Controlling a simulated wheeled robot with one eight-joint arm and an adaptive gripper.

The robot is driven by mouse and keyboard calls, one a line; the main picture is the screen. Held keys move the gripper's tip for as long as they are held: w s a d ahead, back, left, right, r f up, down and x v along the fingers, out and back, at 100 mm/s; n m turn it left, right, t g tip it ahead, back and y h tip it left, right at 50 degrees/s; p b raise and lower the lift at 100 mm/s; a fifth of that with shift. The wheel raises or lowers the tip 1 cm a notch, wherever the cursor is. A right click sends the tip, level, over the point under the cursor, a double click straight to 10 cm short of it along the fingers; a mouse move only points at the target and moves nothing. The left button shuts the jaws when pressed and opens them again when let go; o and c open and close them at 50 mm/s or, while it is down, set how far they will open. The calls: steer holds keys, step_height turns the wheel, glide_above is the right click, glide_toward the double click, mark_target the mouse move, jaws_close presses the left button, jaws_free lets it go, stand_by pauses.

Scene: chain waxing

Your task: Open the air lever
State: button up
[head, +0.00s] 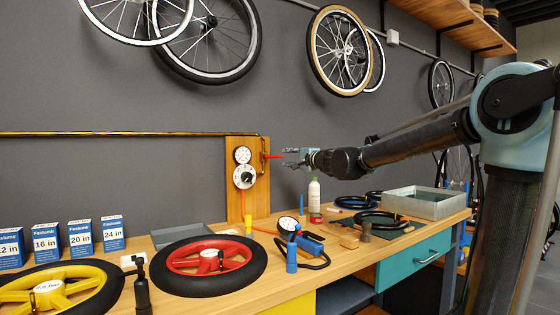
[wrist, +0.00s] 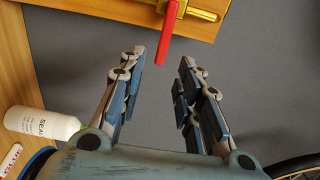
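The red air lever (head: 273,156) sticks out to the right from the brass pipe fitting on a wooden wall board. In the wrist view the red lever (wrist: 167,32) shows at the top, with its free end just beyond and between the fingertips. My gripper (head: 287,157) is near the lever's tip in the head view, at about the same height. In the wrist view my gripper (wrist: 160,62) is open, with nothing between its two blue-padded fingers. Whether a fingertip touches the lever cannot be told.
Gauges (head: 243,176) sit on the wooden board (head: 234,207) beside the lever. A brass pipe (head: 120,134) runs along the wall. Below, the workbench holds a white bottle (head: 314,194), a pump gauge (head: 288,225) and wheels. Air around my gripper is free.

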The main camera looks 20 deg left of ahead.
mark_target(280, 156)
steer(key=shift+x, duration=4.2)
jaws_close()
